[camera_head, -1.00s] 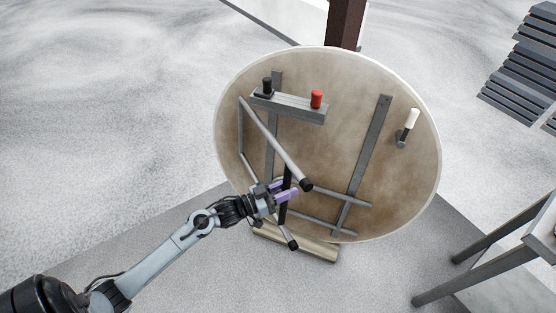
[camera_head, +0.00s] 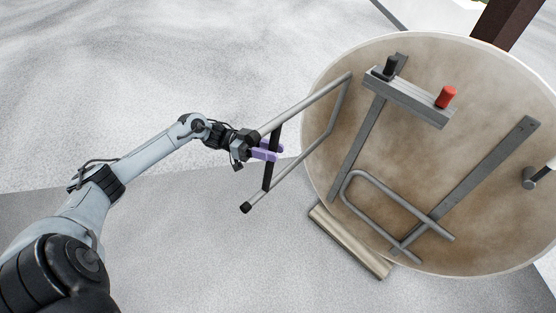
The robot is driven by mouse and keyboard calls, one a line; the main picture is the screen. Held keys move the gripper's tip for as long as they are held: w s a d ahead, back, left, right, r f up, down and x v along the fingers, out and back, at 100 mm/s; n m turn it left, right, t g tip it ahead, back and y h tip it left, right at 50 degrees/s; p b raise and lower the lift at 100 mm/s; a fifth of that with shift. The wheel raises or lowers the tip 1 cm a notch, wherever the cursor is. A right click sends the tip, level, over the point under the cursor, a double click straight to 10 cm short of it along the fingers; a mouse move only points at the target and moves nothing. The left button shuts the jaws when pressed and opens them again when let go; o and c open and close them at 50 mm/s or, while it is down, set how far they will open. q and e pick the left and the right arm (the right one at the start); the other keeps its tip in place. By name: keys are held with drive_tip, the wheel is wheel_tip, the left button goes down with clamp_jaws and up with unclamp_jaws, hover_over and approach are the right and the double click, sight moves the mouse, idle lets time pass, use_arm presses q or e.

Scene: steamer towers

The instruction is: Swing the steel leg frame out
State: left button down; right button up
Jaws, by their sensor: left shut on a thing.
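The steel leg frame (camera_head: 314,102) is a U-shaped grey tube joined at its far end to the underside of a round tabletop (camera_head: 460,118). It stands out from the tabletop toward the left, with a dark crossbar (camera_head: 268,175) between its two tubes and black end caps. My left gripper (camera_head: 268,152), with purple fingers, is shut on the dark crossbar. A second U-shaped leg frame (camera_head: 390,192) lies against the lower tabletop. My right gripper is not in view.
A grey block with a black knob (camera_head: 389,67) and a red knob (camera_head: 446,96) sits on the tabletop. A white-handled part (camera_head: 540,172) is at the right. A wooden beam (camera_head: 349,241) lies below. The floor at left is clear.

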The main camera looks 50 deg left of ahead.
use_arm(q)
drive_tip(key=shift+a, duration=0.4)
drive_tip(key=c, duration=0.9)
unclamp_jaws()
drive_tip(key=b+v, duration=0.1)
drive_tip(key=v, duration=1)
drive_tip(key=shift+r, duration=0.1)
